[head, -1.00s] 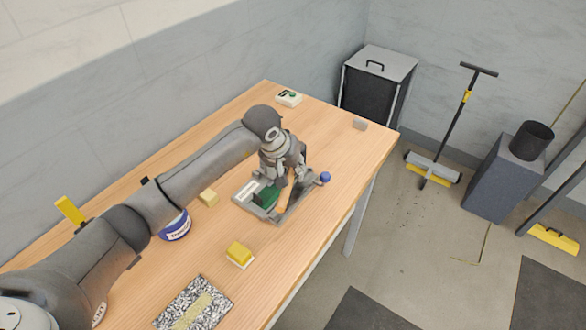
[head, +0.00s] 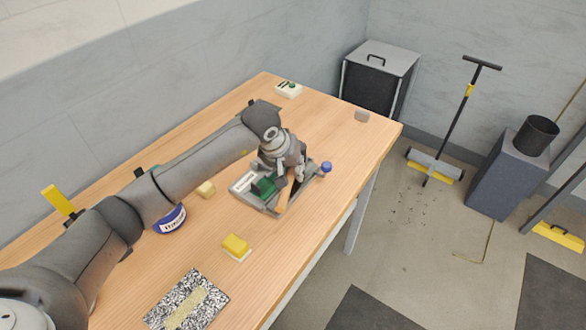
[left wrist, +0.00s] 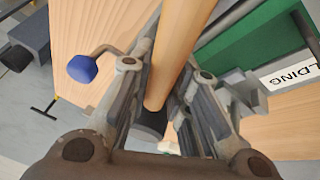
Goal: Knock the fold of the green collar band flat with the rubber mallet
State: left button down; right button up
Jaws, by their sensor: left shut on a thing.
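My left gripper (head: 288,174) is shut on the tan wooden handle (head: 283,195), which I take to be the mallet's. In the left wrist view the handle (left wrist: 178,48) runs between the two fingers (left wrist: 155,110). A dark, rounded end (left wrist: 150,122), perhaps the mallet head, shows partly between the fingers. The green piece (head: 264,188), perhaps the collar band, sits on a grey fixture (head: 246,203) left of the handle. In the left wrist view the green piece (left wrist: 250,40) is at upper right. Its fold cannot be made out. My right gripper is not in view.
A blue knob (head: 326,167) on a crank stands at the fixture's right, close to the gripper. A yellow block (head: 236,243), a speckled board (head: 187,300) and a blue-labelled tub (head: 170,220) lie nearer on the wooden table (head: 130,270). The table's far right is mostly clear.

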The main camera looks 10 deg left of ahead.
pick_arm(q)
jog(key=shift+r+p, duration=1.15)
jog(key=shift+r, duration=2.4)
